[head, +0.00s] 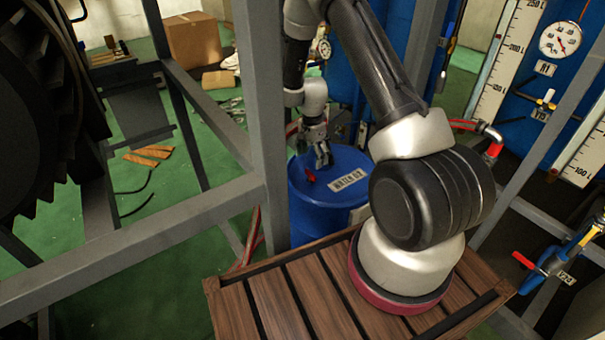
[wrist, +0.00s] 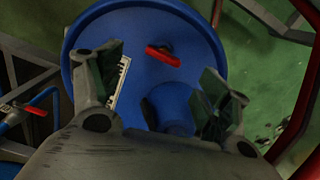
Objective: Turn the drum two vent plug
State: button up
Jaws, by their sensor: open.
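The blue drum (head: 299,207) stands behind my wooden platform in the head view, with a white label reading WATER 02 or similar (head: 349,180) on its top. A red plug handle (head: 310,176) sits on the drum top, left of the label. In the wrist view the red handle (wrist: 163,56) lies across a dark fitting on the blue lid (wrist: 140,25). My gripper (head: 322,158) is over the drum top, above and right of the red handle in the head view. In the wrist view its fingers (wrist: 162,88) are spread, empty and apart from the handle, which shows beyond them.
A grey frame post (head: 262,120) rises close to the left of the drum. Blue tanks with a gauge (head: 560,39) and a red-handled valve (head: 524,261) are at the right. Cardboard boxes (head: 194,40) and loose debris lie on the green floor at the back left.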

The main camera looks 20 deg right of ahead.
aim_at(310, 173)
jog(key=shift+w+f+m, duration=0.1)
jog(key=shift+w+m, duration=0.2)
jog(key=shift+m, duration=0.5)
notch_tip(310, 173, down, 8)
jog(key=shift+r, duration=0.2)
jog(key=c, duration=1)
